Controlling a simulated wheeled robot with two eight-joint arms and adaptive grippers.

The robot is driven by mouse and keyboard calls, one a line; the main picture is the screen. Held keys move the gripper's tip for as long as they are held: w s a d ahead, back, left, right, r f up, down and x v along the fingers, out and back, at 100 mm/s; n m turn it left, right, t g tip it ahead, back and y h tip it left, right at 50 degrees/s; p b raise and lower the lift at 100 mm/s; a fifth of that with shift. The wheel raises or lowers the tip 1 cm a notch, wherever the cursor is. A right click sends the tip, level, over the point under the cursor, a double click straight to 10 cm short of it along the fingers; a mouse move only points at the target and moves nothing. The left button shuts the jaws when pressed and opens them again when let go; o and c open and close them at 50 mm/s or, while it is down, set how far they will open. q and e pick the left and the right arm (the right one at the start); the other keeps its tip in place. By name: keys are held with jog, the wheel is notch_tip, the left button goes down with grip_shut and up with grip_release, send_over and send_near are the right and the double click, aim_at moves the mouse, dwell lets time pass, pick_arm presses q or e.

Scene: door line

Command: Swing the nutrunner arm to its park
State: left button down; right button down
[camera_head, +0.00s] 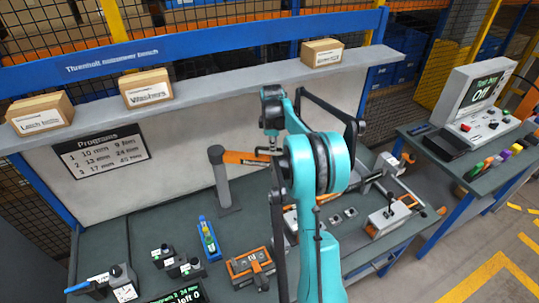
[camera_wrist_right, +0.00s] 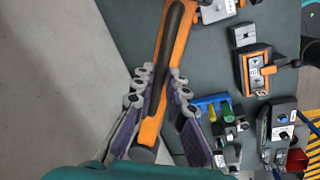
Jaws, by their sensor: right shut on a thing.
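The nutrunner arm is an orange bar (camera_head: 245,157) that runs right from a grey post (camera_head: 222,180) on the bench and passes behind my right arm in the head view. In the right wrist view the orange bar (camera_wrist_right: 181,48) has a dark grip along it. My right gripper (camera_wrist_right: 160,78) is shut on this bar, with a finger on each side. In the head view my teal arm hides much of the hold and the bar's far end. I cannot pick out a marked park. My left gripper is not in view.
An orange-topped fixture (camera_head: 250,266), a blue holder (camera_head: 209,238) and small dark units (camera_head: 162,256) stand on the bench. A shelf (camera_head: 230,75) with cartons runs above the back panel (camera_head: 185,165). A side table (camera_head: 470,165) carries a monitor (camera_head: 482,95) at right.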

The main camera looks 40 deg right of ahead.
jog(key=shift+w+d+n, duration=0.5)
jog(key=shift+w+d, duration=0.35)
jog(key=c, duration=1.5)
grip_release()
jog(key=shift+c, duration=0.2)
jog(key=shift+r, duration=0.1)
notch_tip(320, 180, up, 12)
jog(key=s+a, duration=0.1)
jog(key=shift+s+a+f, duration=0.2)
jog(key=shift+s+a, duration=0.15)
jog(key=shift+s, duration=0.05)
